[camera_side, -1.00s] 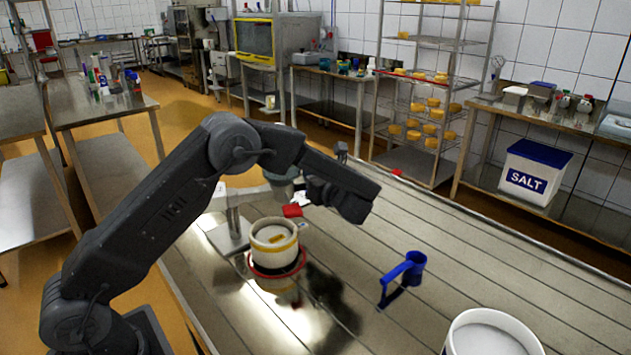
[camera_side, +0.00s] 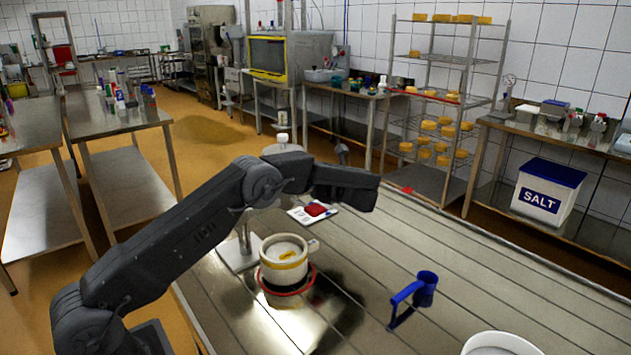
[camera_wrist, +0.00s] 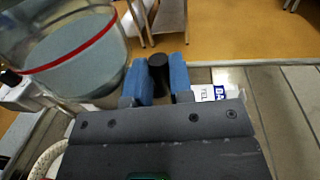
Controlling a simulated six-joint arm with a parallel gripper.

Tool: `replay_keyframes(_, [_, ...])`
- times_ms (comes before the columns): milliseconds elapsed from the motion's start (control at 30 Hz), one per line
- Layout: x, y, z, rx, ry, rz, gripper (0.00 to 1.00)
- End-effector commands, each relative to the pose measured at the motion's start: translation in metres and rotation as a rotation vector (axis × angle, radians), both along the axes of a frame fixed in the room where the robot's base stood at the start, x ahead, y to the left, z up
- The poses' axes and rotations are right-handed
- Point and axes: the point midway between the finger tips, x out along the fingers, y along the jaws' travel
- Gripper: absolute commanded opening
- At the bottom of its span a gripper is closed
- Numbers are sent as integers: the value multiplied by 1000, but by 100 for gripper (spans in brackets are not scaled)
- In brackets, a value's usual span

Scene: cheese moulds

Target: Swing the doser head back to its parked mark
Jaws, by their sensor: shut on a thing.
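The doser head's clear hopper with a red line (camera_wrist: 75,55) fills the upper left of the wrist view. In the side view its pale top (camera_side: 283,148) shows behind my arm, most of it hidden. My gripper (camera_wrist: 160,75) has its blue fingers closed around a black knob (camera_wrist: 158,62) beside the hopper. The fingers are hidden behind my wrist in the side view. The doser's metal post and base plate (camera_side: 236,257) stand on the table. A white mould with a yellow band (camera_side: 283,268) sits in a red ring beside the post. I cannot make out the parked mark.
A white card with a red patch (camera_side: 313,212) lies behind the mould. A SALT box (camera_side: 547,194) is at the far right. The table's right-hand middle is clear.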

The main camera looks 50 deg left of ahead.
Motion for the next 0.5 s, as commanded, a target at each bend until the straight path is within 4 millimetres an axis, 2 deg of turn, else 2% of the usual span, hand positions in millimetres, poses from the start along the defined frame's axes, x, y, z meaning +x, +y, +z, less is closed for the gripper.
replay_keyframes(33, [7,2,2,1,-11,-22,0])
replay_keyframes(500, [5,18,3,2,-10,36,0])
